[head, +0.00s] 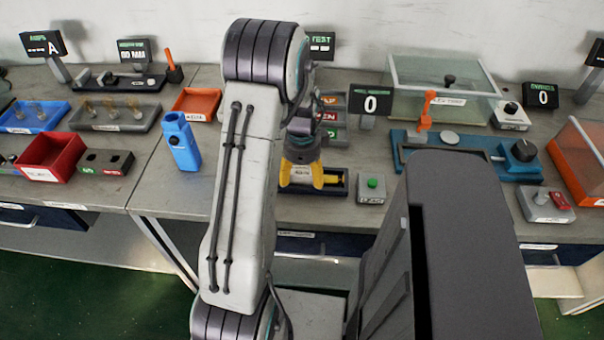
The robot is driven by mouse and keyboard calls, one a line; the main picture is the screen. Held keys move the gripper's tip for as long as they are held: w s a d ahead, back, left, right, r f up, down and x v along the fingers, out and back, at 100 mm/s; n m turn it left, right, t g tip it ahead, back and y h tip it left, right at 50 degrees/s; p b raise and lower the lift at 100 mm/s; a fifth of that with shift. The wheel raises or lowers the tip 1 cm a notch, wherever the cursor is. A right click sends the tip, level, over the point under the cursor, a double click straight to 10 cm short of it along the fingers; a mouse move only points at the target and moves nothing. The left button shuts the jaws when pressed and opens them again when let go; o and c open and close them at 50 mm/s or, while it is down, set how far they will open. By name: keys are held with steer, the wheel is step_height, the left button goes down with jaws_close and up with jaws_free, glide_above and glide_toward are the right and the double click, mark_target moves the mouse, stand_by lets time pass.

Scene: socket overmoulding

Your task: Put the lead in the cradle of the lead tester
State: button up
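My gripper (302,158) points down over a black cradle (341,190) at the middle of the bench, partly behind my arm. Yellow parts (300,176) show directly under my gripper, with a yellow-orange end (331,180) reaching right inside the cradle. I cannot tell how much of the yellow belongs to the lead. The fingertips are not clear, so I cannot tell whether they are open, shut or touching the yellow parts. A small grey box with a green button (372,184) stands right of the cradle. A black display reading 0 (370,103) stands behind it.
Stacked coloured labelled bins (333,118) stand behind my gripper. A blue bottle-like holder (182,142) and an orange tray (195,105) are to the left. A blue fixture with an orange lever (426,110) and a clear-lidded box (440,95) are to the right.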

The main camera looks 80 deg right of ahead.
mark_target(302, 173)
steer(key=shift+r, duration=0.1)
step_height(302, 173, up, 12)
steer(key=shift+p, duration=0.3)
stand_by(0.5)
steer(key=shift+r, duration=0.1)
